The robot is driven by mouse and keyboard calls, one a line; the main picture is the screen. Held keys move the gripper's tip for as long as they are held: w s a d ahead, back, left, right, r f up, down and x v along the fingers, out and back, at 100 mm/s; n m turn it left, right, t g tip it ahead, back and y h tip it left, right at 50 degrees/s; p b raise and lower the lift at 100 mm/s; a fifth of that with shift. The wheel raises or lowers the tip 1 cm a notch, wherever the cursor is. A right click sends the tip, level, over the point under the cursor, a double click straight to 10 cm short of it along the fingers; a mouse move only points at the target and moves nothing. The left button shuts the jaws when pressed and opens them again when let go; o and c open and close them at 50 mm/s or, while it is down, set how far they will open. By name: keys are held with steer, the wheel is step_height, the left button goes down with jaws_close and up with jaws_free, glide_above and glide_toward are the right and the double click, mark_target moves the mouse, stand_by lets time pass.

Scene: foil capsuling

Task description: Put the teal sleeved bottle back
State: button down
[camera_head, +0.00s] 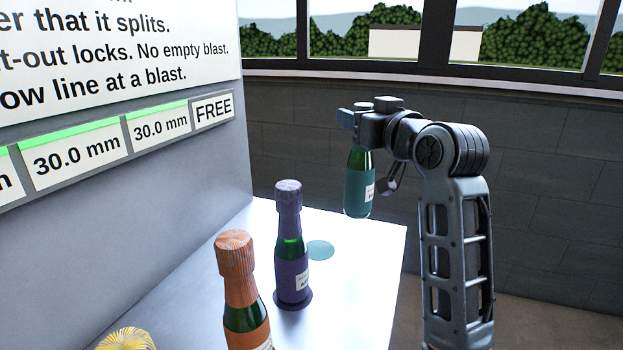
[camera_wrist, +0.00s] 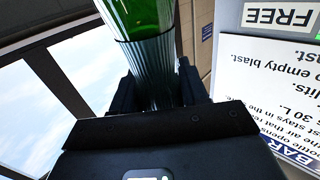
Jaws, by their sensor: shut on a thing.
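The teal sleeved bottle (camera_head: 358,190) hangs roughly upright from my gripper (camera_head: 357,125), above and beyond the far part of the white table. My gripper is shut on its upper neck. In the wrist view, the jaws (camera_wrist: 158,88) close around a dark ribbed foil neck, with green glass (camera_wrist: 142,18) beyond it. A flat teal disc (camera_head: 319,250) lies bare on the table, below and to the left of the bottle. The bottle's base is apart from it.
A purple sleeved bottle (camera_head: 291,270) stands on a purple disc just left of the teal disc. An orange-topped bottle (camera_head: 240,290) stands nearer, and a yellow ribbed top (camera_head: 127,338) shows at the bottom. A grey panel with labels (camera_head: 130,180) borders the table's left. The white table (camera_head: 365,285) is clear at right.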

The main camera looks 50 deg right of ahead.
steer(key=w+a+f, duration=0.5)
steer(key=f, duration=0.3)
steer(key=shift+w+a+f+p, duration=0.2)
steer(key=shift+w+f+p, duration=0.1)
steer(key=shift+w, duration=0.05)
steer(key=shift+f, duration=0.1)
steer(key=c, duration=0.6)
jaws_free()
steer(key=shift+f, duration=0.1)
steer(key=v, duration=1.2)
steer(key=shift+r+p, duration=0.25)
steer(key=shift+p, duration=0.15)
